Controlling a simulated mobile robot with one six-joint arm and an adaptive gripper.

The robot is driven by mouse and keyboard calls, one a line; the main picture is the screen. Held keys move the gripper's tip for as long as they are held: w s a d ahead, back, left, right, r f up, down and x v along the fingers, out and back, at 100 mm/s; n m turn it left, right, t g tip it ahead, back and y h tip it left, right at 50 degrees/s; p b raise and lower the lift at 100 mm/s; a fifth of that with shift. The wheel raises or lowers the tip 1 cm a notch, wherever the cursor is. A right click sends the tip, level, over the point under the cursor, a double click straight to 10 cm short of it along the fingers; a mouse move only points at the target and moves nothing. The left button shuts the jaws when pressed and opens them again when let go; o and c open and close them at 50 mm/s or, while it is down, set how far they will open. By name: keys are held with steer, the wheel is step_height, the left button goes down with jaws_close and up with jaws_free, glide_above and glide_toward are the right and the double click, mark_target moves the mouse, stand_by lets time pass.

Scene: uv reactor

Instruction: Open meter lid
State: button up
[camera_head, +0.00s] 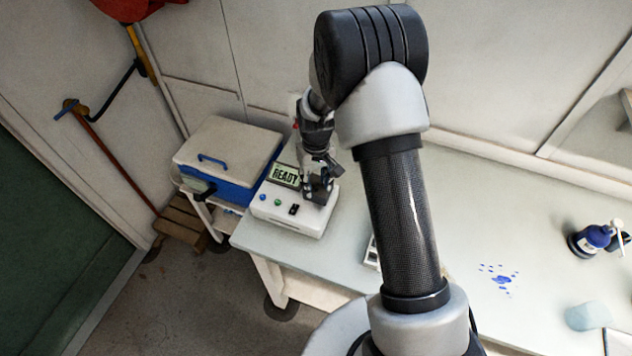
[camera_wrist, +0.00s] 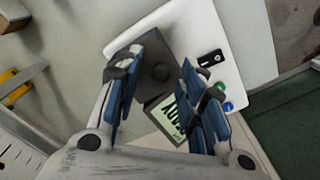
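The meter (camera_head: 285,222) is a white box on the left end of the table, with a lit screen reading READY (camera_head: 285,175) and blue and green buttons on its front. In the wrist view the white meter body (camera_wrist: 222,40) fills the upper middle, with its screen (camera_wrist: 172,117) partly behind a finger. My gripper (camera_wrist: 163,66) is open, with a blue-padded finger on either side of the lid.
A blue box with a white lid (camera_head: 222,155) stands left of the meter. Blue spots (camera_head: 502,278), a blue bottle (camera_head: 590,240) and a pale translucent piece (camera_head: 588,316) are on the table at right. The table's middle back is largely clear.

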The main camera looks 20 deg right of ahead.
steer(key=shift+f, duration=0.1)
steer(key=shift+c, duration=0.3)
jaws_close()
stand_by(0.5)
